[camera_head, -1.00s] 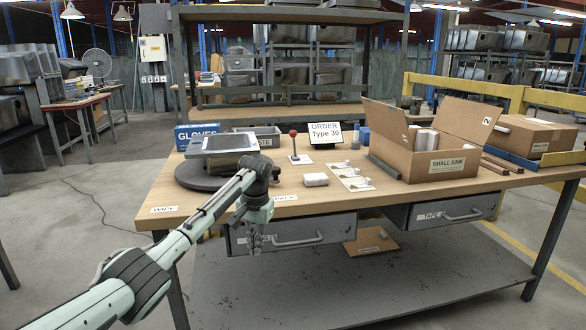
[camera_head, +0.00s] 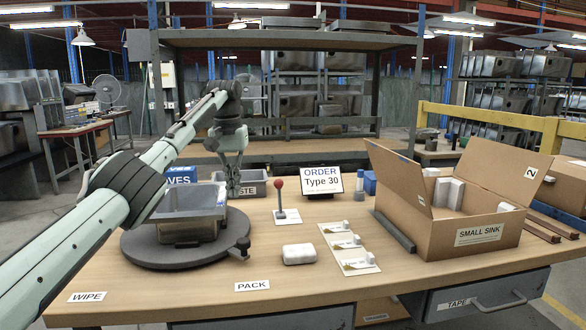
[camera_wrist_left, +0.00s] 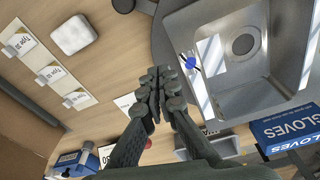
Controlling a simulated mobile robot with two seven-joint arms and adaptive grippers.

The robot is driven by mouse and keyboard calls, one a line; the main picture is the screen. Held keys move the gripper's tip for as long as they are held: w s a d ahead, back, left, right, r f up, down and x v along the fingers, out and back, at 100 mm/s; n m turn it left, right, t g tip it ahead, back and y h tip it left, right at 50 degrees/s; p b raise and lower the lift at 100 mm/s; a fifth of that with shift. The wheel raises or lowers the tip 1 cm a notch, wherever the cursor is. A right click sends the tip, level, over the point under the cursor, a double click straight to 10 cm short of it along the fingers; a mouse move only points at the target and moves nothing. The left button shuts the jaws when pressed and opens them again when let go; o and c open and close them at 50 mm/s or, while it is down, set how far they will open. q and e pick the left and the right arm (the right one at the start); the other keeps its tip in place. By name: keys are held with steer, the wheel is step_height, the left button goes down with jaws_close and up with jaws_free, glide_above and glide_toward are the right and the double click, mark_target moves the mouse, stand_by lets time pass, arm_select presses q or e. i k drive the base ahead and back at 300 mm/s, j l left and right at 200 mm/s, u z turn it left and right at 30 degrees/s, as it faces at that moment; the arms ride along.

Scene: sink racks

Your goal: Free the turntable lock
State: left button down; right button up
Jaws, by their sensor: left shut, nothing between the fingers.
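The dark round turntable (camera_head: 150,248) stands at the left of the table with a steel sink (camera_head: 205,205) on it. A small dark knob piece (camera_head: 241,247) sits at its right front rim. My left gripper (camera_head: 232,192) is shut and empty, raised above the table behind the turntable. In the left wrist view its closed fingers (camera_wrist_left: 167,82) point toward the tabletop beside the sink (camera_wrist_left: 240,50), touching nothing visible. The red ball (camera_wrist_left: 149,143) is partly hidden behind the fingers there. My right gripper is not in view.
An open small-sink box (camera_head: 470,213) fills the right side. A grey bin (camera_head: 248,184) and blue gloves box (camera_wrist_left: 290,126) stand behind.

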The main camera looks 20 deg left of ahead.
mark_target(278, 183)
steer(key=i, duration=1)
